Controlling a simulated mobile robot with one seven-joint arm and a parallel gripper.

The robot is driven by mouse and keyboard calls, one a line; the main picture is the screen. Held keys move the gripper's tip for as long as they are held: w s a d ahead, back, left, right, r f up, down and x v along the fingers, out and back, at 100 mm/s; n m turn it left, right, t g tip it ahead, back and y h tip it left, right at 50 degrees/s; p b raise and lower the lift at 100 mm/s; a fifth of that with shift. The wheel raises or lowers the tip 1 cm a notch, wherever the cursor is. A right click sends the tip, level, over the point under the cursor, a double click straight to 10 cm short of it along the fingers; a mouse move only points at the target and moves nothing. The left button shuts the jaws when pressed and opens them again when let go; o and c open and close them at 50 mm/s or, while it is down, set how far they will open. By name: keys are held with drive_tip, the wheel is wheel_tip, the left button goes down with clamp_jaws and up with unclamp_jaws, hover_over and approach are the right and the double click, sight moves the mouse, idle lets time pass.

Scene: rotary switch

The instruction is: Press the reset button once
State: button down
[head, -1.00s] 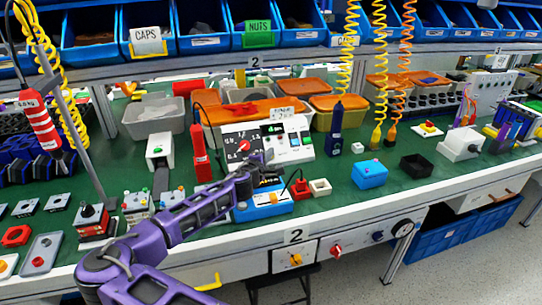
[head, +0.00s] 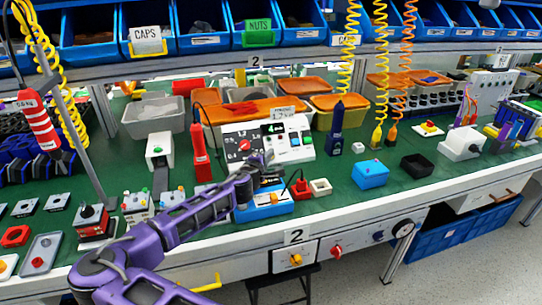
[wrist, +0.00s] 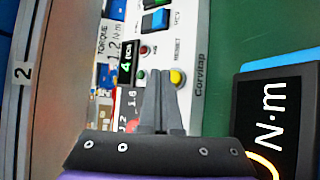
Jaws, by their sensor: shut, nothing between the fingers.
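The white control panel (head: 300,151) stands on the green bench in the head view, with a red knob and a small display. In the wrist view the panel (wrist: 201,60) appears turned sideways. A round yellow button (wrist: 177,78) sits beside the word RESET. My gripper (wrist: 162,73) is shut and empty, its fingertips just left of the yellow button in the picture. I cannot tell whether they touch the panel. In the head view my gripper (head: 263,162) is in front of the panel, and my arm hides part of it.
A small red button (wrist: 143,50) and a green button (wrist: 141,75) lie near the fingertips. A black Nm display box (wrist: 276,115) is at the right. In the head view, a red tool (head: 200,155) stands left of the panel and a blue tool (head: 337,130) right.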

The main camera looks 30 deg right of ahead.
drive_tip(key=shift+s+a+r+p, duration=0.15)
drive_tip(key=shift+s+r+p, duration=0.3)
drive_tip(key=shift+s, duration=0.2)
drive_tip(key=shift+s+a+r+p, duration=0.1)
drive_tip(key=shift+s+r+p, duration=0.3)
drive_tip(key=shift+s, duration=0.25)
drive_tip(key=shift+s+a+r+p, duration=0.15)
drive_tip(key=shift+s+r+p, duration=0.25)
drive_tip(key=shift+s, duration=0.25)
